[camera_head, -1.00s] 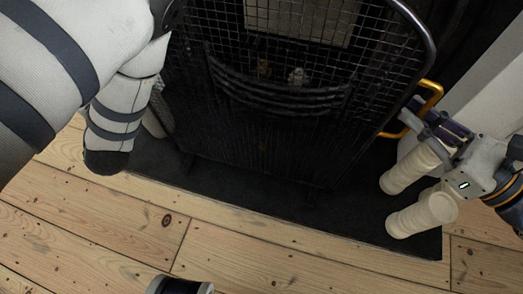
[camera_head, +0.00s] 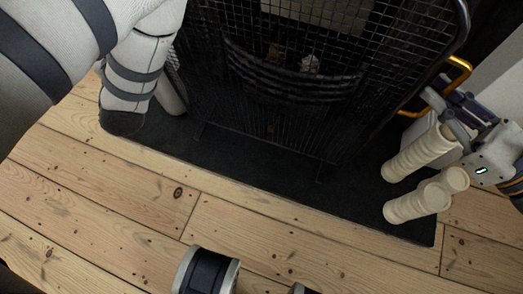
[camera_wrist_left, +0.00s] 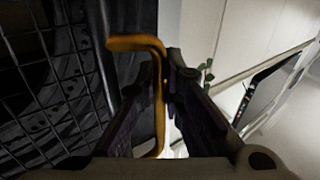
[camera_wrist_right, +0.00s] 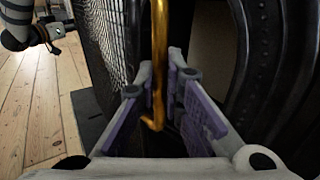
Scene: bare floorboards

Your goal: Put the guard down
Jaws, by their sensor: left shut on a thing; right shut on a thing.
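The guard (camera_head: 300,110) is a black wire-mesh fire screen with a rounded dark frame, in front of the fireplace in the head view. Its lower edge and feet are over the black hearth slab (camera_head: 245,172); I cannot tell whether they touch it. My right gripper (camera_head: 437,97) is shut on the brass handle (camera_head: 460,66) at the guard's right side; the handle also shows in the right wrist view (camera_wrist_right: 158,50). My left gripper (camera_wrist_left: 163,80) is shut on the other brass handle (camera_wrist_left: 140,44). My left arm hides that side in the head view.
A dark curved fire grate (camera_head: 290,80) stands behind the mesh, with small pale and brown lumps above it.

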